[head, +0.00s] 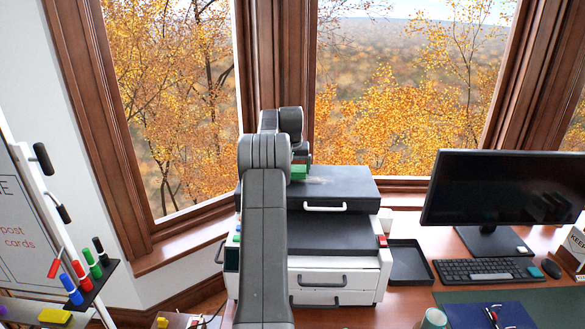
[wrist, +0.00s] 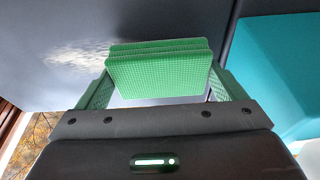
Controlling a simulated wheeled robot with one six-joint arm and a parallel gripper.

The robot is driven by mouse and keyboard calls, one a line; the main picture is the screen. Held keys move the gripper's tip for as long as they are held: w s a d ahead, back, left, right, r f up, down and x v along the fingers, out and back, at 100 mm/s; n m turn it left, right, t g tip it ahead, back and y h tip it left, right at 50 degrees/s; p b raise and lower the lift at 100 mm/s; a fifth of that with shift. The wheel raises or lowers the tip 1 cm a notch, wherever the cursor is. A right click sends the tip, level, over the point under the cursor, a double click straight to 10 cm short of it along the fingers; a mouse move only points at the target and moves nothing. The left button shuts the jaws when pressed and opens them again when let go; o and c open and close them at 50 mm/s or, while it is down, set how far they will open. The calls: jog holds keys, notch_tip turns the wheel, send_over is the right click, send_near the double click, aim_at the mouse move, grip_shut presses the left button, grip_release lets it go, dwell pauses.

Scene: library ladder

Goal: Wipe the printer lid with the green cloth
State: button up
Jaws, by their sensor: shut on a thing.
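The printer (head: 334,262) is a white and dark unit with a dark lid (head: 345,183) on top, standing on the desk by the window. The folded green cloth (head: 299,172) is at the left part of the lid, partly hidden by my arm in the head view. In the wrist view the green cloth (wrist: 160,68) sits between the two green fingers of my gripper (wrist: 165,88), which is shut on it. The cloth is at the dark lid surface; whether it touches cannot be told. A pale, dusty smudge (wrist: 88,52) shows on the lid beside the cloth.
A black tray (head: 408,262) lies right of the printer, with a monitor (head: 503,190) and keyboard (head: 488,270) farther right. A small red object (head: 382,241) sits at the printer's right edge. A marker holder (head: 88,287) stands at the left. The window is behind.

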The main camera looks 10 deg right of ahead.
aim_at(310, 179)
jog(key=shift+f, duration=0.7)
jog(key=shift+d, duration=0.1)
